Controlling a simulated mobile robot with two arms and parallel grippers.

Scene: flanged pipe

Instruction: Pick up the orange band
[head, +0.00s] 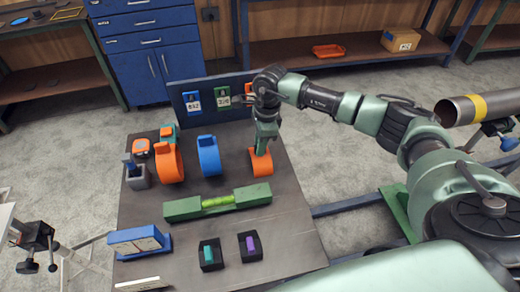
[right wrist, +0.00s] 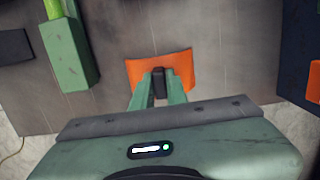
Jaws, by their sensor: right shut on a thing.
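An orange band (head: 258,168) stands at the right side of the dark table, and it also shows in the right wrist view (right wrist: 183,66). My right gripper (head: 262,150) reaches down onto it from above and is shut on its upper part. In the right wrist view the two green fingers (right wrist: 159,88) meet at the band's middle. The fingers hide part of the band. I cannot tell whether the band still touches the table. A second, similar orange band (head: 169,165) stands at the left of the table. My left gripper is not in view.
A blue band (head: 208,156) stands between the orange ones. A green level (head: 218,204) lies in front. Blue box (head: 139,241) and two dark holders (head: 210,254) (head: 250,246) sit near the front edge. A dark upright panel (head: 183,104) with tags stands behind.

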